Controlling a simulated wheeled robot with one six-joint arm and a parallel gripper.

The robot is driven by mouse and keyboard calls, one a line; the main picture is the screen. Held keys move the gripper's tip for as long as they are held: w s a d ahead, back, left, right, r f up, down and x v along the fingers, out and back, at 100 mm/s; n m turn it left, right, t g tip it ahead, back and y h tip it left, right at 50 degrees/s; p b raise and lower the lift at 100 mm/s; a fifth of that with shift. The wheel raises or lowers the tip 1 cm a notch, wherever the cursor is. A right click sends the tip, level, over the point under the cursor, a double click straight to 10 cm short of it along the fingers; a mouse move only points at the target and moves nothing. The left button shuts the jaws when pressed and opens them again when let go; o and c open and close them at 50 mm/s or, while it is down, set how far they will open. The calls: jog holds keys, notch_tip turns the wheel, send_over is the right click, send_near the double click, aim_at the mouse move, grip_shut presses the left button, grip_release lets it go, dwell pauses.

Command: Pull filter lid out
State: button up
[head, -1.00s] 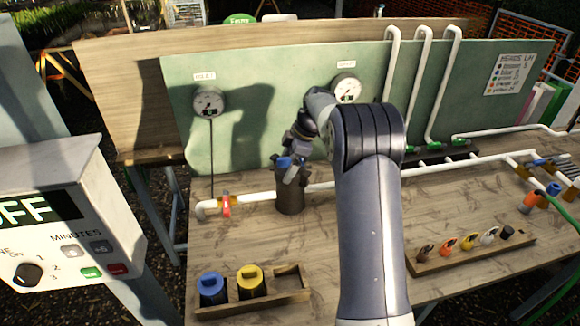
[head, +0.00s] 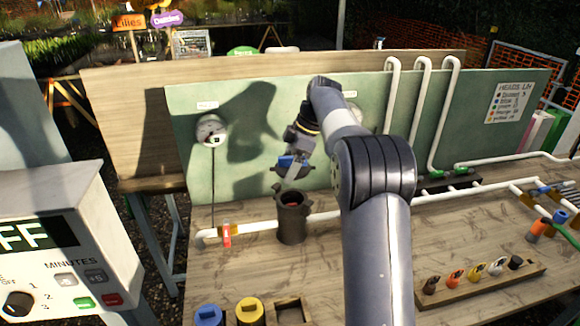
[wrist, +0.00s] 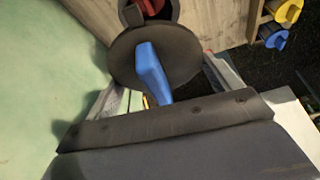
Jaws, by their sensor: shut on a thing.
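The filter lid (wrist: 184,62) is a dark round disc with a blue handle (wrist: 150,72). My gripper (head: 293,172) is shut on this blue handle and holds the lid in the air, apart from the housing. The filter housing (head: 292,222) is a dark cylinder standing open on the bench in the pipe line, just below the lid. Something reddish shows inside its open mouth, which also appears beyond the lid in the wrist view (wrist: 172,14).
A white pipe with a red-handled valve (head: 226,234) runs left of the housing. A green panel with gauges (head: 211,131) stands behind. Blue (head: 208,315) and yellow (head: 250,312) lidded cylinders sit in a rack at the front.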

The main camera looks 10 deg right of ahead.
aim_at(285, 157)
jog(key=shift+r, duration=0.1)
jog(key=shift+r+p, duration=2.45)
jog(key=shift+f, duration=0.1)
